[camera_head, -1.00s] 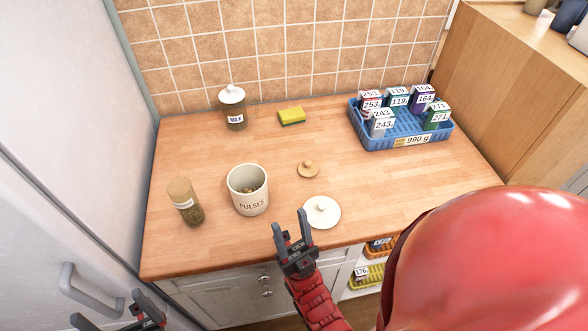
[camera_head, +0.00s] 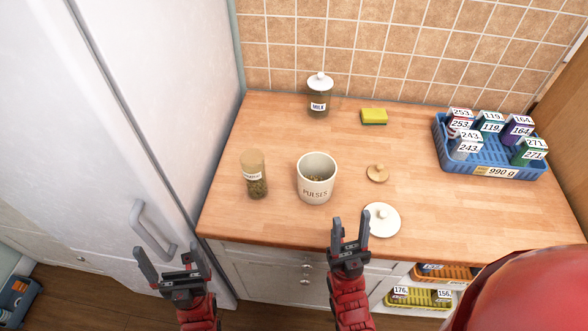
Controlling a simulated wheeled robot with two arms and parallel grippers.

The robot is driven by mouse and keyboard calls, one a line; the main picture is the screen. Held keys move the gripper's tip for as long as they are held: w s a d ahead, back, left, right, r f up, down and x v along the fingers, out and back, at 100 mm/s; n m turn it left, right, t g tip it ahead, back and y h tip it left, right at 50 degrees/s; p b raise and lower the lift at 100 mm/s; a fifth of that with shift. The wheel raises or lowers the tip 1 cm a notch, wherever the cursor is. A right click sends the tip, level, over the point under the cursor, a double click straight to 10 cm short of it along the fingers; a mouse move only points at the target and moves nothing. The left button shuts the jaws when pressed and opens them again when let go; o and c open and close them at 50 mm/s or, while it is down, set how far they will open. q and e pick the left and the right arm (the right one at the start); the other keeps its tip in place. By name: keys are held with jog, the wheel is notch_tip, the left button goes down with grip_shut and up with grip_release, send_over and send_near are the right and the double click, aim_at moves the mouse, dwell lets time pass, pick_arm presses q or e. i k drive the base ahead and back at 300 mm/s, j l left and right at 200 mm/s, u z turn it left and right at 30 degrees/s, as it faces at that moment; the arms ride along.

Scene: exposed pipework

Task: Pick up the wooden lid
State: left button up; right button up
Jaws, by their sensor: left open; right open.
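The small round wooden lid (camera_head: 378,173) with a knob lies on the wooden counter, right of the white PULSES pot (camera_head: 317,179), which stands uncovered with contents showing. A larger white lid (camera_head: 382,220) with a knob lies nearer the counter's front edge. My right gripper (camera_head: 350,234) is open and empty, at the front edge just left of the white lid and in front of the wooden lid. My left gripper (camera_head: 170,270) is open and empty, lower left, in front of the fridge and cabinet, away from the lids.
A corked glass jar (camera_head: 255,177) stands left of the pot. A blue basket (camera_head: 490,169) with several boxes is at the right. The fridge (camera_head: 150,120) bounds the left.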

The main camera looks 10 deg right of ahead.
aim_at(377, 173)
jog(key=k+l+z, duration=0.2)
jog(key=l, duration=0.35)
jog(key=l+z, duration=0.15)
jog(key=l, duration=0.35)
jog(key=k+l+z, duration=0.2)
jog(key=l, duration=0.35)
jog(key=i, duration=0.1)
